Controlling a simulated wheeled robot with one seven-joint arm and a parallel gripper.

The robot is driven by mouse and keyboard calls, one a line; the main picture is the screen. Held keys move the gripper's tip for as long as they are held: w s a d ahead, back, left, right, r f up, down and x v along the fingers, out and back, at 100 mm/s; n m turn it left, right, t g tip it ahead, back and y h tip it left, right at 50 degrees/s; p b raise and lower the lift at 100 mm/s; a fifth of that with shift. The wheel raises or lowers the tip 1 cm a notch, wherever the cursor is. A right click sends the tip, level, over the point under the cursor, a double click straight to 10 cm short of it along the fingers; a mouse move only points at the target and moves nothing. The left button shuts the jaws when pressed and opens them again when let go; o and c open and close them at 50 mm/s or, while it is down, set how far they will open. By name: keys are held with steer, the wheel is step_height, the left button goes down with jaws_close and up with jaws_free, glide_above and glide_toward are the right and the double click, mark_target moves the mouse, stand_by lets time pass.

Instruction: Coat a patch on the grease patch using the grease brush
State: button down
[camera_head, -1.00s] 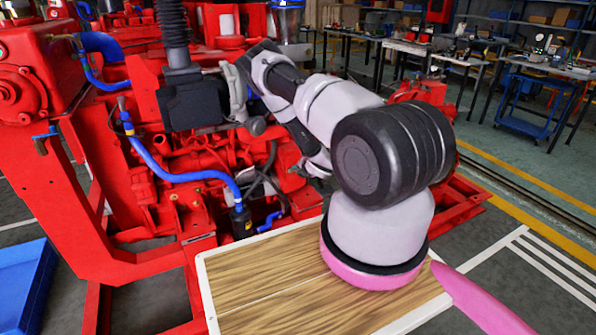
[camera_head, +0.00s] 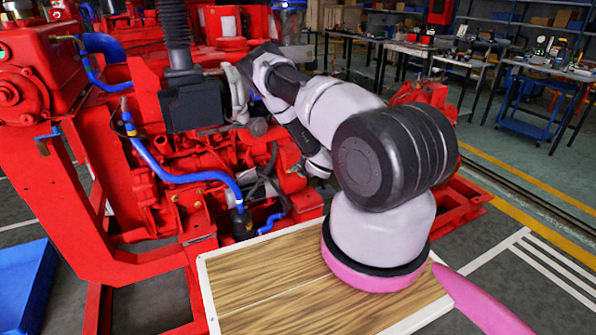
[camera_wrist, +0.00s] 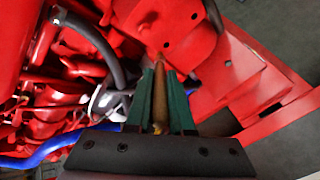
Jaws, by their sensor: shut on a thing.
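In the wrist view my gripper (camera_wrist: 160,74) has its two green fingers closed on a brown, wooden-looking rod, which I take as the handle of the grease brush (camera_wrist: 160,98). The rod points away from the wrist toward the red metalwork. Its far end lies against a red bracket in the picture, and I cannot tell whether it touches. No bristles can be made out. In the head view the gripper and brush are hidden behind my arm, beside the red engine (camera_head: 185,165). I cannot pick out the grease patch in either view.
Red frame plates (camera_wrist: 255,85) and dark hoses lie close around the gripper. A blue hose (camera_head: 185,178) runs along the engine front. A wood-topped board (camera_head: 270,275) lies below my arm. A blue tray (camera_head: 22,285) stands at lower left; workbenches stand behind.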

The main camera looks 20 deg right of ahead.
steer(key=shift+d, duration=5.4)
steer(key=shift+a, duration=5.45)
steer(key=shift+w+r, duration=0.1)
steer(key=shift+r, duration=0.6)
steer(key=shift+d, duration=5.4)
steer(key=shift+a, duration=5.35)
